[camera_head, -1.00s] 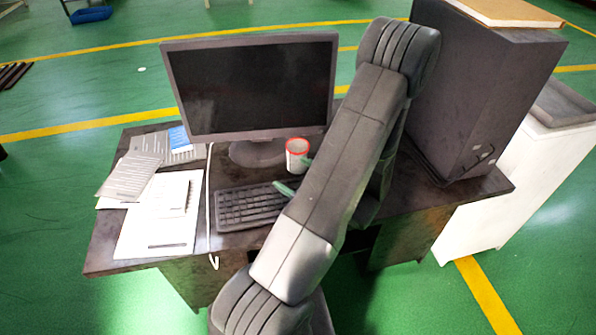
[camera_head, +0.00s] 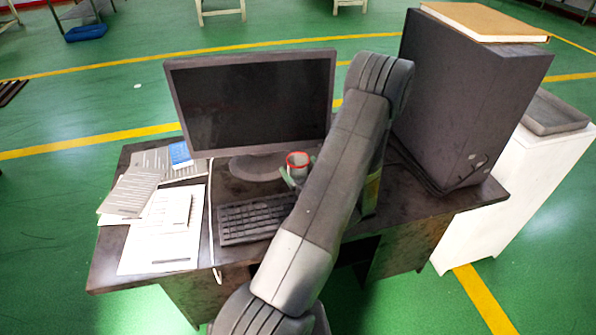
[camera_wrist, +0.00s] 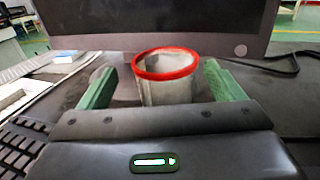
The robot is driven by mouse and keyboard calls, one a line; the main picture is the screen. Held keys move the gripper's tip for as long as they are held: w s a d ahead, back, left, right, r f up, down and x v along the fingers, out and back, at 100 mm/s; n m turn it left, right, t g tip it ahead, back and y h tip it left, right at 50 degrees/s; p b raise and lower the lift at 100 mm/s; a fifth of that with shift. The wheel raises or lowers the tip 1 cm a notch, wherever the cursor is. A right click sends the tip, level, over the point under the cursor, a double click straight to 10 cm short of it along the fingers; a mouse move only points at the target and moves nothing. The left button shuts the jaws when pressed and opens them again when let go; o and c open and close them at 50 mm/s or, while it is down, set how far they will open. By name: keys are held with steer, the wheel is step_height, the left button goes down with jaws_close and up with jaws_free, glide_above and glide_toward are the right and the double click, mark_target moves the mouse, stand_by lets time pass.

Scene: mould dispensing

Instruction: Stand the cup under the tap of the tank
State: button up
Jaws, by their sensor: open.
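A pale cup with a red rim (camera_head: 297,160) stands upright on the dark desk in front of the monitor. In the wrist view the cup (camera_wrist: 166,88) is between the two green fingers of my gripper (camera_wrist: 165,88), with a gap showing on both sides. My gripper (camera_head: 297,180) is open around the cup; in the head view my arm hides much of it. The tank and its tap are not seen in these frames.
The monitor (camera_head: 250,100) stands just behind the cup. A keyboard (camera_head: 245,218) lies in front, papers (camera_head: 160,235) lie at the left. A large dark computer case (camera_head: 460,110) stands at the right. A white cabinet (camera_head: 500,190) stands beyond the desk's right end.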

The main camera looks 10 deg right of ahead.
mark_target(293, 156)
steer(key=x, duration=0.1)
steer(key=p+x, duration=0.1)
steer(key=x, duration=0.2)
steer(key=shift+d+r, duration=0.1)
steer(key=shift+d, duration=0.2)
steer(key=shift+w+a, duration=0.15)
steer(key=shift+w, duration=0.45)
steer(key=c, duration=1.1)
steer(key=shift+c, duration=0.2)
